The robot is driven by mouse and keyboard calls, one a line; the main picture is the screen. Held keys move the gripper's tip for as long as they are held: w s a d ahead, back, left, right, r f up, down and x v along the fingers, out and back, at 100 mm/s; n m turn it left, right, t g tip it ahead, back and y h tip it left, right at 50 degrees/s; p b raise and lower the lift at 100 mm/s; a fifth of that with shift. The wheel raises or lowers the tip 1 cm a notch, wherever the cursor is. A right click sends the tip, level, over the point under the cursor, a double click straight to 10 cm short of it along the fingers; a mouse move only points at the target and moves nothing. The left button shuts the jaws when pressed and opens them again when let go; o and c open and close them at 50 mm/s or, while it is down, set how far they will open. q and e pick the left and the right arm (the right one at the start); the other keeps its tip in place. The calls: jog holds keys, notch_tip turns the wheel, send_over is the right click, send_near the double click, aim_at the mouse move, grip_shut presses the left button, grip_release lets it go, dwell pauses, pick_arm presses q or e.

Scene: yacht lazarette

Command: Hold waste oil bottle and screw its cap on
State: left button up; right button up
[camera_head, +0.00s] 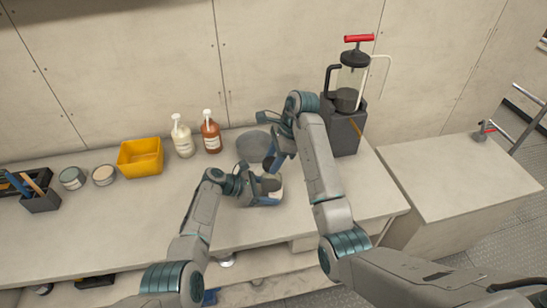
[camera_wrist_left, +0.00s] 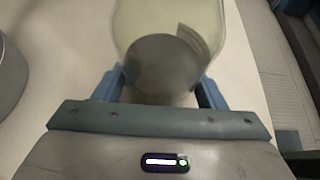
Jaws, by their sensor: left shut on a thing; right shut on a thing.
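The waste oil bottle (camera_head: 279,192) stands on the white worktop, mostly hidden behind my grippers in the head view. In the left wrist view the bottle (camera_wrist_left: 170,20) is pale and translucent with dark content low in it. My left gripper (camera_head: 270,190) is shut on the bottle's body, one blue finger on each side; it also shows in the left wrist view (camera_wrist_left: 162,90). My right gripper (camera_head: 272,163) points down just above the bottle and is shut on the cap. The cap is hidden by the fingers, so I cannot tell whether it touches the bottle's neck.
A grey round pan (camera_head: 252,146) sits just behind the grippers. A pump extractor (camera_head: 350,90) with a red handle stands back right. Two pump bottles, cream (camera_head: 183,140) and amber (camera_head: 211,136), a yellow bin (camera_head: 140,157) and tins (camera_head: 73,178) stand left. The front left worktop is clear.

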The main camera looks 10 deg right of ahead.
jog(key=shift+f, duration=0.8)
dwell(0.4)
pick_arm(q)
jog(key=shift+o, duration=1.3)
jog(key=c, duration=0.8)
pick_arm(e)
jog(key=shift+s+m+t+h, duration=0.15)
jog(key=shift+m+t, duration=0.35)
jog(key=shift+m, duration=0.8)
jog(key=shift+w+m+t+h, duration=0.15)
jog(key=shift+m+t, duration=0.35)
jog(key=shift+m, duration=0.8)
jog(key=shift+s, duration=0.1)
jog(key=o, duration=0.9)
